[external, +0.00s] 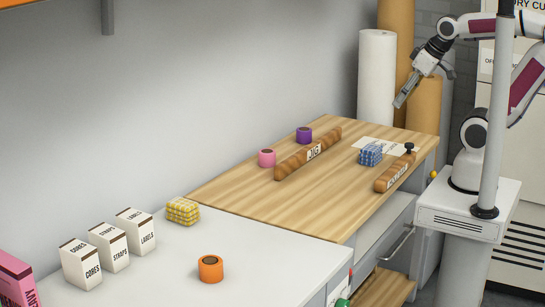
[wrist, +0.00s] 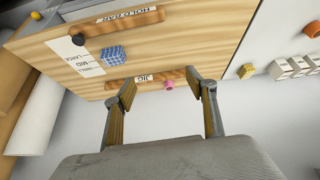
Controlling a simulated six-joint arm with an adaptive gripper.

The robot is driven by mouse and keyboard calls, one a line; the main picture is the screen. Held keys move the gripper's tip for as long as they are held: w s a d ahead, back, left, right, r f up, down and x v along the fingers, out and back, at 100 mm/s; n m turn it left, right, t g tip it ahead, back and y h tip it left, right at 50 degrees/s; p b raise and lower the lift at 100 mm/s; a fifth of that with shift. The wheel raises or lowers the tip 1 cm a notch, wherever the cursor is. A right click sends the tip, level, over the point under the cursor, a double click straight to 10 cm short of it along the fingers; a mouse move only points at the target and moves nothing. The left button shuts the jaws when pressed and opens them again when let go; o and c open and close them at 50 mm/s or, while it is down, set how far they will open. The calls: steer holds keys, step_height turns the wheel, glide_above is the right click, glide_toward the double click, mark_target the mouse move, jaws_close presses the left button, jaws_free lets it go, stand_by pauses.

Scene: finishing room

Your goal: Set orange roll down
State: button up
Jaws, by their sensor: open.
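The orange roll (external: 210,268) stands upright on the white table, at its front middle, with nothing touching it. In the wrist view the orange roll (wrist: 312,30) is at the upper right edge, partly cut off. My gripper (external: 399,101) is high above the far end of the wooden bench, well away from the roll. In the wrist view my gripper (wrist: 161,83) has its two fingers spread, with nothing held between them.
The white table (external: 250,245) adjoins the wooden bench (external: 235,196). The bench holds a JIG bar (external: 296,162), pink roll (external: 267,158), purple roll (external: 304,134), blue checked block (external: 371,154) and hold bar (external: 394,176). A yellow checked block (external: 183,210) and white boxes (external: 108,249) stand behind the orange roll.

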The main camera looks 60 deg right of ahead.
steer(key=shift+s+d+f, duration=0.15)
steer(key=shift+s+d, duration=0.15)
steer(key=shift+s, duration=0.35)
steer(key=shift+s+d+f, duration=0.1)
steer(key=shift+s+d, duration=0.15)
steer(key=shift+s, duration=0.4)
stand_by(0.4)
